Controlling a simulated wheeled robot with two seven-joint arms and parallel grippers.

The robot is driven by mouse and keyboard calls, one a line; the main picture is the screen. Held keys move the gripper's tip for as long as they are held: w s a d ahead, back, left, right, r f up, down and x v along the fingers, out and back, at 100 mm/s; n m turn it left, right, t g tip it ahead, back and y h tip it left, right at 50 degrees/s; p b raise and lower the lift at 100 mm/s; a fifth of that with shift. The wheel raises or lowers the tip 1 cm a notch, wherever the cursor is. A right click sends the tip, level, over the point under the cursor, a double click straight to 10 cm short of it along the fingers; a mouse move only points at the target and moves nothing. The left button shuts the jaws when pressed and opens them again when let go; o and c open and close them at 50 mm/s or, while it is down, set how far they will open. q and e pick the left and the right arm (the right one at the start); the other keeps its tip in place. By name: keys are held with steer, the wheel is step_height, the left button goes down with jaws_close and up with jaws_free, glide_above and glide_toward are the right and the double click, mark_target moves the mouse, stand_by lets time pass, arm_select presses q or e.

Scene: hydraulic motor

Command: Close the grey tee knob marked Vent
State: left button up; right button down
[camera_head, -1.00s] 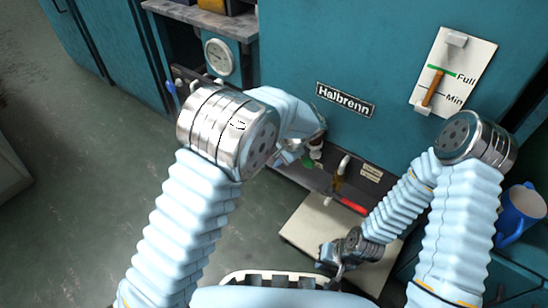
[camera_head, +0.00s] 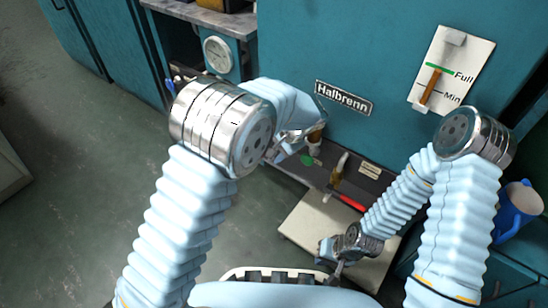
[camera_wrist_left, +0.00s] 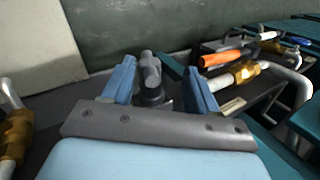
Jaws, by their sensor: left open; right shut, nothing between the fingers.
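A grey tee knob (camera_wrist_left: 151,72) stands on a dark round base in the left wrist view. My left gripper (camera_wrist_left: 160,82) is open, with one blue finger on each side of the knob. I cannot tell whether either finger touches it, and no Vent marking is legible. In the head view my left gripper (camera_head: 284,150) is partly hidden behind its own wrist, close to the machine's lower front, and the knob cannot be made out there. My right gripper (camera_head: 338,272) is shut and empty, low over the pale board.
A brass valve (camera_head: 337,172) and a red lever (camera_head: 352,202) are right of my left gripper. In the left wrist view an orange handle (camera_wrist_left: 222,59) lies to the right and another brass valve (camera_wrist_left: 15,138) at far left.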

arm_select(q)
steer(key=s+r+p, duration=0.2)
steer(key=s+r, duration=0.8)
steer(key=s, duration=0.4)
steer(key=shift+d+r+p, duration=0.25)
steer(key=shift+d+p, duration=0.15)
steer(key=shift+w, duration=0.1)
steer(key=n+g+h, duration=0.2)
steer(key=n+h, duration=0.1)
steer(key=n, duration=0.2)
glide_above(273, 159)
steer(key=d, duration=0.2)
steer(key=f, duration=0.5)
steer(key=a+f+b, duration=0.1)
steer(key=f, duration=0.3)
steer(key=w+a+f+b, duration=0.1)
steer(key=f, duration=0.4)
steer(key=shift+a, duration=0.1)
steer(key=shift+c, duration=0.5)
